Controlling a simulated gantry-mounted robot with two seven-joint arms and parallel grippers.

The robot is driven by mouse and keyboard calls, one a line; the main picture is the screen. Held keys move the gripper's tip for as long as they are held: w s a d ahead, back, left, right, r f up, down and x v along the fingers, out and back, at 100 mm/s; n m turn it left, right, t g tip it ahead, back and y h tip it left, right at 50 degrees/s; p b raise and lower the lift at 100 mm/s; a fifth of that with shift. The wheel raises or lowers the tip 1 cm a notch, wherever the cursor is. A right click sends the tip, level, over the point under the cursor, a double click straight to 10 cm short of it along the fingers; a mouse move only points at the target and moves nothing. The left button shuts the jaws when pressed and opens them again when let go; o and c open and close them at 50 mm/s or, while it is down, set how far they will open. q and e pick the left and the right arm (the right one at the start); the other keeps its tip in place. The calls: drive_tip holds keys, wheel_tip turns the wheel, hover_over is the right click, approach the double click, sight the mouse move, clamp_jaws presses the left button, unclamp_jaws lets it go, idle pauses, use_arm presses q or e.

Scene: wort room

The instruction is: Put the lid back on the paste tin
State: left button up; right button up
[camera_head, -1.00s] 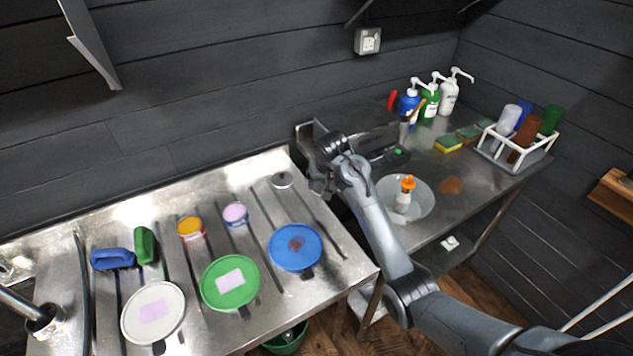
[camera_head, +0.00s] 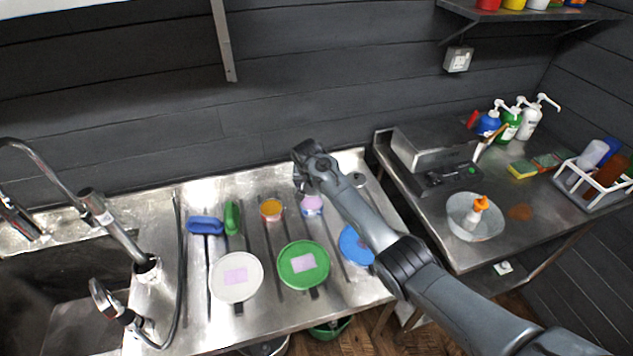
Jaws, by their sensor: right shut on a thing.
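A small tin (camera_head: 312,207) with a lilac top stands on the steel drainer. A tin with an orange top (camera_head: 270,210) stands to its left. I cannot tell whether either top is paste or a lid. A small round grey metal disc (camera_head: 357,180) lies at the back right of the drainer; it may be a lid. My right gripper (camera_head: 303,186) is shut, over or just behind the lilac-topped tin and partly covering it. What it grips is hidden by the jaws, and I cannot tell whether it touches the tin. My left gripper is not in view.
White (camera_head: 237,292), green (camera_head: 304,281) and blue (camera_head: 354,250) round lids lie along the drainer's front. Blue (camera_head: 206,225) and green (camera_head: 232,217) objects lie left of the tins. A tap (camera_head: 118,232) and sink are at left. A bowl (camera_head: 487,225) stands on the right counter.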

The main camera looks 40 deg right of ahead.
sight(311, 190)
drive_tip(key=shift+w+f, duration=0.1)
drive_tip(key=shift+f, duration=0.05)
drive_tip(key=shift+f+b, duration=0.65)
drive_tip(key=shift+b, duration=0.15)
use_arm(q)
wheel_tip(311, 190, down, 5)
drive_tip(key=b, duration=0.3)
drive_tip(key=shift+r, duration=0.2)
use_arm(e)
wheel_tip(311, 190, down, 2)
drive_tip(key=shift+f, duration=0.25)
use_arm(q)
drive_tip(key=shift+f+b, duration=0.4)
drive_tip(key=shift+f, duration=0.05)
use_arm(e)
drive_tip(key=shift+f, duration=1.15)
use_arm(q)
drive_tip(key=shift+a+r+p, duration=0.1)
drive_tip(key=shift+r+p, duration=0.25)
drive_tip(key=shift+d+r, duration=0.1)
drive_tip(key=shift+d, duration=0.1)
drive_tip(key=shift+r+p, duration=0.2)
drive_tip(key=shift+p, duration=0.1)
use_arm(e)
drive_tip(key=shift+r, duration=0.1)
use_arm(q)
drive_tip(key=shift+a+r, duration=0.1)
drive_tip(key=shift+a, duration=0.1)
